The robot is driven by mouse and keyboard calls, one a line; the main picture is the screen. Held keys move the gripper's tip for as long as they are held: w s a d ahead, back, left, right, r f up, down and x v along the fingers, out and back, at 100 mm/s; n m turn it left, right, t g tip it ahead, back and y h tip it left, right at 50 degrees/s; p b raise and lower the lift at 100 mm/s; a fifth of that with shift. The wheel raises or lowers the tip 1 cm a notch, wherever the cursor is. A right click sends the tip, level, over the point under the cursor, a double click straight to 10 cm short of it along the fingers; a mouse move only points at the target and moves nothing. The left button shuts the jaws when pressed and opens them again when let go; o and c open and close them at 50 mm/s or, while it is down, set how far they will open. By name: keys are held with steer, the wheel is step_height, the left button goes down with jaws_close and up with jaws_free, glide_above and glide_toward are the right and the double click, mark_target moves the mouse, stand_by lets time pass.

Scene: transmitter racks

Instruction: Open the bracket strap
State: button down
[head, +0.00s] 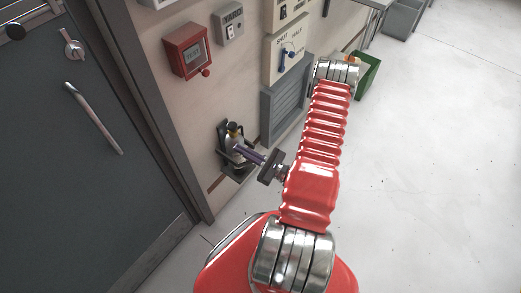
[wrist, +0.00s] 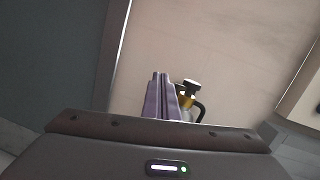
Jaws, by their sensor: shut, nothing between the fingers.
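A grey bottle-like extinguisher (head: 233,138) with a dark top and a yellow collar stands in a dark bracket (head: 233,170) low on the wall. In the wrist view the extinguisher (wrist: 189,90) shows its black top and a curved black handle, just right of my fingers. The strap of the bracket is too small to make out in the head view and is hidden in the wrist view. My gripper (head: 240,149) has purple fingers, shut and empty, pointing left at the extinguisher and bracket. The fingertips (wrist: 162,76) overlap it in view; I cannot tell whether they touch.
A dark door (head: 80,140) with a handle is at the left. Above the bracket are a red alarm box (head: 187,50) and grey and cream switch boxes. A grey louvred panel (head: 285,100) is right of the bracket, a green bin (head: 367,75) farther back. The floor at right is clear.

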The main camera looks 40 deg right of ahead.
steer(key=s+a+r+n+g+y, duration=0.3)
steer(key=a+r+n+g+y, duration=0.4)
steer(key=a+r+n+g, duration=1.15)
steer(key=s+a+r+n+t+h, duration=0.1)
steer(key=s+r+n+t+h, duration=0.1)
steer(key=s+r+n+h, duration=0.2)
steer(key=s+a+r+n+t+h, duration=0.1)
steer(key=s+r+n+t+h, duration=0.2)
steer(key=r+n+h, duration=0.5)
step_height(320, 180, up, 5)
steer(key=shift+s+a+r+h, duration=0.2)
steer(key=shift+s+h, duration=0.2)
steer(key=shift+s, duration=0.15)
steer(key=shift+a+n, duration=0.1)
steer(key=shift+n, duration=0.15)
